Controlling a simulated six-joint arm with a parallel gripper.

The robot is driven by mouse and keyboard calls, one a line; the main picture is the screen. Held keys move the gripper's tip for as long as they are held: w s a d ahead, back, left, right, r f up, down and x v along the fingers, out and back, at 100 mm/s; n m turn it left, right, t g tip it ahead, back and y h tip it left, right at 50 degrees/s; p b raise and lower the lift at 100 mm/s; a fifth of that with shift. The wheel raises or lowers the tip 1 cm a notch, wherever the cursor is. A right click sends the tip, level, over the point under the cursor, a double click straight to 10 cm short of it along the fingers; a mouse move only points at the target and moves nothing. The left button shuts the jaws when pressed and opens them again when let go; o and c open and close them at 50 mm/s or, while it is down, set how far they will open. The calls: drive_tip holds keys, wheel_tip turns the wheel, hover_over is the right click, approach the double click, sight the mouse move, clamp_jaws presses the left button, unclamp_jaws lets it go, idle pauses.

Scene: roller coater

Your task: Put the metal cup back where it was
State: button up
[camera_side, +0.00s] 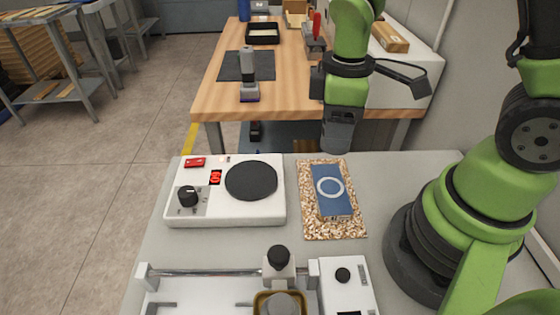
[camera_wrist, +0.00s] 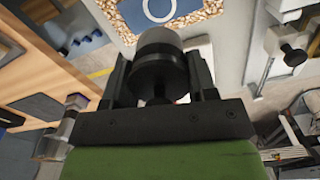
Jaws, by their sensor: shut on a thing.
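My gripper (camera_side: 338,136) hangs above the far edge of the grey bench, beyond the blue block. In the wrist view my gripper (camera_wrist: 158,68) has its two black fingers closed on the metal cup (camera_wrist: 162,41), a short grey cylinder with a black part facing the palm. The cup is held in the air; in the side view I cannot clearly separate it from the dark fingers. Below lies the blue block with a white ring (camera_side: 331,207), resting on a speckled cork mat (camera_side: 312,229). The block also shows in the wrist view (camera_wrist: 133,12).
A white hot plate (camera_side: 240,213) with a black disc and red display stands left of the mat. The roller coater (camera_side: 205,271) is at the front, with a black knob and a yellow-brown frame. A wooden table (camera_side: 214,101) with several items stands behind.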

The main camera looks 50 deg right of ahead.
drive_tip(key=w+a+r+n, duration=0.2)
drive_tip(key=w+a+n, duration=0.2)
drive_tip(key=w+a, duration=0.65)
drive_tip(key=f, duration=0.9)
drive_tip(key=shift+w+d+f, duration=0.15)
drive_tip(key=shift+d+f, duration=0.15)
drive_tip(key=shift+f, duration=0.15)
drive_tip(key=o, duration=1.1)
